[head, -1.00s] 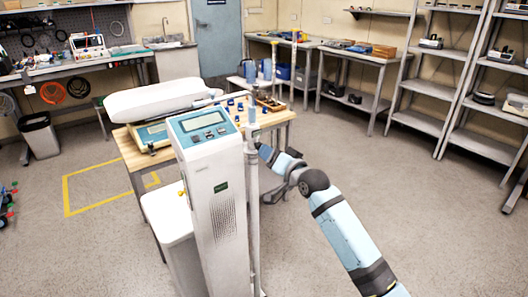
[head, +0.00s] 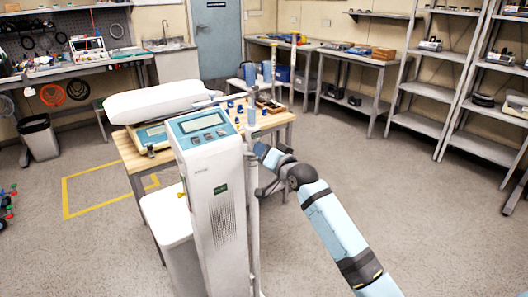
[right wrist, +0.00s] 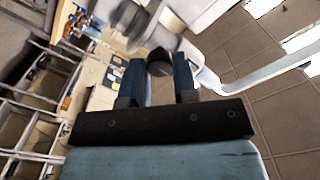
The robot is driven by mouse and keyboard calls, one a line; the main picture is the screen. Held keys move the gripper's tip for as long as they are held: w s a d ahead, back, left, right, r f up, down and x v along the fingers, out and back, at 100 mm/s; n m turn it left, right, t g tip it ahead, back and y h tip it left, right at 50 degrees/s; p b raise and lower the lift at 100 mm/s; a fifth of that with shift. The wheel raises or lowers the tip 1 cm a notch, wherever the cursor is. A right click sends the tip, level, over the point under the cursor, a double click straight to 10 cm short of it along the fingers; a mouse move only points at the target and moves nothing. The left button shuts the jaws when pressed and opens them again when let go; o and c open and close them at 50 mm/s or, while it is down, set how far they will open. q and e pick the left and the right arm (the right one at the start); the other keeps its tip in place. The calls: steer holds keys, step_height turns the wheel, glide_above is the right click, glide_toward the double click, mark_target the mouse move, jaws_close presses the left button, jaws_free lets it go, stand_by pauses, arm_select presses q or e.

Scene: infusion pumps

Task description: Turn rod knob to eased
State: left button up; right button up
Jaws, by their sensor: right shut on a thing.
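A tall white infusion pump (head: 213,190) with a blue panel and small screen stands in the middle of the head view. A thin upright metal rod (head: 253,215) runs along its right side. My right gripper (head: 257,150) reaches in from the right to the rod's upper part. In the right wrist view its two blue fingers (right wrist: 159,80) are shut on a dark round knob (right wrist: 160,62). In the head view the knob is hidden by the gripper, so I cannot read its setting. My left gripper is out of view.
A wooden table (head: 130,152) behind the pump carries a white rounded device (head: 160,103) and small blue parts. A white cabinet (head: 165,215) stands against the pump's left. Grey shelves (head: 440,95) stand at the back right. The floor at right is clear.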

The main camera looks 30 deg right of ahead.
arm_select(q)
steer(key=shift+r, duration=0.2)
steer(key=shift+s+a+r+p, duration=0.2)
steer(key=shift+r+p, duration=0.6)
steer(key=shift+p, duration=1.15)
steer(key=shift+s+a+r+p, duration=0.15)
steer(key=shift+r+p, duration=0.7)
steer(key=shift+p, duration=1.15)
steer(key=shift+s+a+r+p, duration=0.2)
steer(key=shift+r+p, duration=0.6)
steer(key=shift+p, duration=1.15)
arm_select(e)
steer(key=shift+n, duration=8.8)
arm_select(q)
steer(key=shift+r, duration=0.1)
